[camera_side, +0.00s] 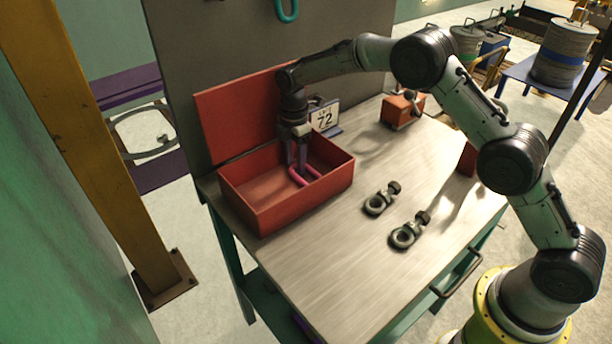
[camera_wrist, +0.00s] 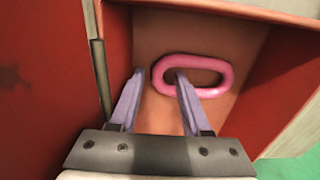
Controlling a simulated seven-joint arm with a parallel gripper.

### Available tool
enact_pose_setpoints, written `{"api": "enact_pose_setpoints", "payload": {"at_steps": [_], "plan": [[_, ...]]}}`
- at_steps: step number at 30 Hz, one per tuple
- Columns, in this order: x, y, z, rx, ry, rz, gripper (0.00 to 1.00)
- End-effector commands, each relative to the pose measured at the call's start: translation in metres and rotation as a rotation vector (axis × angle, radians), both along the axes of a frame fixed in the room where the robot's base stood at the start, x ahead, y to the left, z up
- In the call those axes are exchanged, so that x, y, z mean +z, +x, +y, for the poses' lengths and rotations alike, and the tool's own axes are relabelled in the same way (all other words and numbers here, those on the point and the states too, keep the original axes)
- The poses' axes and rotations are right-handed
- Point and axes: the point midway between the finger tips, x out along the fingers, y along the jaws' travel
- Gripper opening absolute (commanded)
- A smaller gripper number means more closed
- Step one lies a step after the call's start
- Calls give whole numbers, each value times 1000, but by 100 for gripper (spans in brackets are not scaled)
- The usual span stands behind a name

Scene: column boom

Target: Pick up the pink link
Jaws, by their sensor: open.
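The pink link (camera_wrist: 222,68) is an oval ring lying on the floor of the red box. In the side view the pink link (camera_side: 297,178) shows beside my fingers, partly hidden by them. My gripper (camera_wrist: 157,76) is open and reaches down into the box. In the wrist view its right finger's tip overlaps the left end of the link's opening, and its left finger is outside the link to the left. I cannot tell whether the fingers touch the link. The red box (camera_side: 262,222) stands on the workbench with its lid raised at the back.
The workbench (camera_side: 345,255) has two shackles (camera_side: 376,204) (camera_side: 403,237) right of the box. The box walls surround my fingers. The bench front is clear.

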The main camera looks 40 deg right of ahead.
Motion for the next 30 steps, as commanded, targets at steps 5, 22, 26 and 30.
{"api": "enact_pose_setpoints", "payload": {"at_steps": [5, 22, 26, 30], "plan": [[0, 0, 0, 0, 0, 0, 31], [1, 0, 0, 0, 0, -1, 0], [4, 0, 0, 0, 0, -2, 0], [14, 1, 0, 0, 1, -4, 0]]}}
